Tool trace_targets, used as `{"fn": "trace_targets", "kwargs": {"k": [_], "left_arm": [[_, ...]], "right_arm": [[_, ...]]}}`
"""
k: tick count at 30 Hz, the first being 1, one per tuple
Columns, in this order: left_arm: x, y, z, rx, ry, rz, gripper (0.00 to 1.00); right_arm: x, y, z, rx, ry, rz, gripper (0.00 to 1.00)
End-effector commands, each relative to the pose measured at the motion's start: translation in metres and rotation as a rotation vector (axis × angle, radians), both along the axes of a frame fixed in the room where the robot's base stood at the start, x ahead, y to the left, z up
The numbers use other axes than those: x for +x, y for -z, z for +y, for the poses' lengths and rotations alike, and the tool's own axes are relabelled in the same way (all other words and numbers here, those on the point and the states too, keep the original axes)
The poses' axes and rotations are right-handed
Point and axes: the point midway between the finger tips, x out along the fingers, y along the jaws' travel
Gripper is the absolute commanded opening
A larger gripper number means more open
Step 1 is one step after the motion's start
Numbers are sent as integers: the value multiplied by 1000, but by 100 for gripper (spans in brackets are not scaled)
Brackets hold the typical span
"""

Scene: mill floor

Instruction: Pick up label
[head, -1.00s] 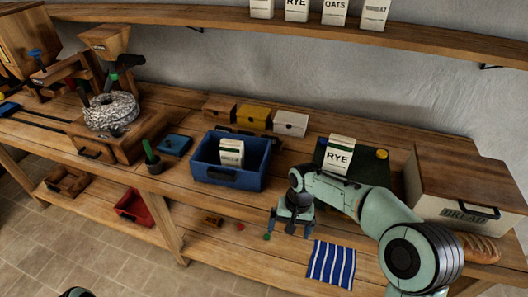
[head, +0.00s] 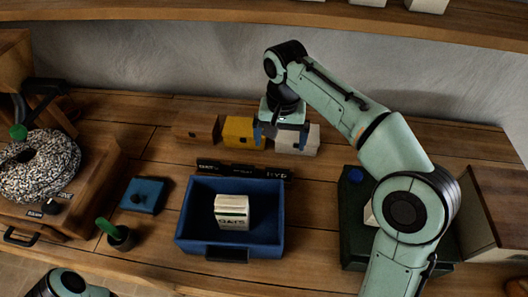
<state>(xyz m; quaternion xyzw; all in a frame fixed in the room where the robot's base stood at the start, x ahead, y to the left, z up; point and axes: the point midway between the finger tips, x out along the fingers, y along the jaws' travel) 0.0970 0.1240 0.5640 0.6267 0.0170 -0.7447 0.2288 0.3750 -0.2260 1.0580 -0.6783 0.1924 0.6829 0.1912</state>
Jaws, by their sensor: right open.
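A dark strip (head: 240,171) with small lettered labels lies on the bench behind the blue bin. One label (head: 208,165) is at its left end, its letters too small to read surely. Another label (head: 277,175), which seems to read RYE, is at its right end. My right gripper (head: 281,143) is open, points down and is above and behind the strip's right part, in front of the white drawer box. Nothing shows between its fingers. My left gripper is out of view; only part of my left arm shows at the lower left.
The blue bin (head: 277,222) holds a white packet (head: 232,211). Brown (head: 195,128), yellow (head: 239,131) and white (head: 309,140) drawer boxes stand behind the strip. A dark green tray (head: 356,215) is at right.

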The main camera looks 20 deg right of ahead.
Motion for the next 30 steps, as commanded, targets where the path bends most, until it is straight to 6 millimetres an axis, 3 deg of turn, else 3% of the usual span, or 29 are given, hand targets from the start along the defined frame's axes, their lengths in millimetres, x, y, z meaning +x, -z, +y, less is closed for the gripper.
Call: {"fn": "trace_targets", "kwargs": {"k": [5, 15, 23, 30], "left_arm": [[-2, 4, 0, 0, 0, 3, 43], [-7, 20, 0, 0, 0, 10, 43], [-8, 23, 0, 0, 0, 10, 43], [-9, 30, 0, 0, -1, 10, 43]], "right_arm": [[-1, 9, 0, -1, 1, 2, 100], [-1, 71, 0, -1, 1, 3, 100], [-1, 90, 0, 0, 1, 1, 100], [-1, 126, -1, -1, 0, 3, 100]]}}
